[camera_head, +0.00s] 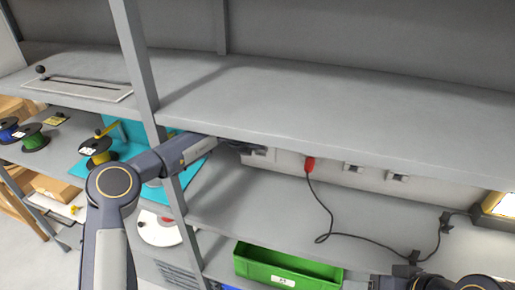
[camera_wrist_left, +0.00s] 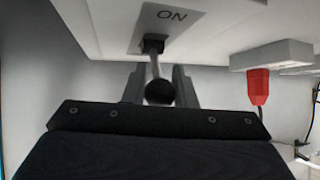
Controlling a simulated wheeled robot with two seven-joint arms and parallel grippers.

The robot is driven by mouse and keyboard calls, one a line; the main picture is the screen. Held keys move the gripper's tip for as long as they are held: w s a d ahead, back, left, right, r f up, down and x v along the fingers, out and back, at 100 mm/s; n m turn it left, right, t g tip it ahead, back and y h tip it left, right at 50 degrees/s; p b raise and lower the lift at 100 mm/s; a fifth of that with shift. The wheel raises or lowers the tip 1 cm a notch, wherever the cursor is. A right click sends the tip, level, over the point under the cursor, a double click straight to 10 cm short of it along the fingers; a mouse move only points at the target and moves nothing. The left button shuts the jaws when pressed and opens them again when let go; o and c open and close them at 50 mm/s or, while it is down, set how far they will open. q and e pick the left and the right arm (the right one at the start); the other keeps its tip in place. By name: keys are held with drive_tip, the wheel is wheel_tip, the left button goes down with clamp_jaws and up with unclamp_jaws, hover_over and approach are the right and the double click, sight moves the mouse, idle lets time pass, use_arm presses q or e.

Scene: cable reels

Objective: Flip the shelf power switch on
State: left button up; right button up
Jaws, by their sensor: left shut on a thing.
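The power switch is a lever with a black ball knob (camera_wrist_left: 160,92), rising from a dark slot in a grey plate (camera_wrist_left: 168,22) marked "ON". The lettering appears upside down in the left wrist view. My left gripper (camera_wrist_left: 158,78) has one finger on each side of the lever and is shut on it. In the head view my left gripper (camera_head: 248,147) reaches under the upper shelf to the left end of the white power strip (camera_head: 332,170), and the lever is hidden there. Dark parts of my right arm and gripper (camera_head: 405,268) show at the bottom right; its jaws are unclear.
A red plug (camera_head: 310,164) sits in the strip just right of the left gripper, its black cable trailing over the lower shelf (camera_head: 260,210). A grey upright post (camera_head: 140,60) stands beside my left arm. A green crate (camera_head: 287,266) is below. Cable reels (camera_head: 33,138) stand at left.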

use_arm(q)
drive_tip(key=o, duration=0.7)
drive_tip(key=shift+a+r, duration=0.15)
drive_tip(key=s+a+b, duration=0.4)
drive_tip(key=s+a, duration=0.4)
drive_tip(key=s, duration=0.1)
drive_tip(key=shift+s+r+b, duration=0.3)
drive_tip(key=shift+r, duration=0.05)
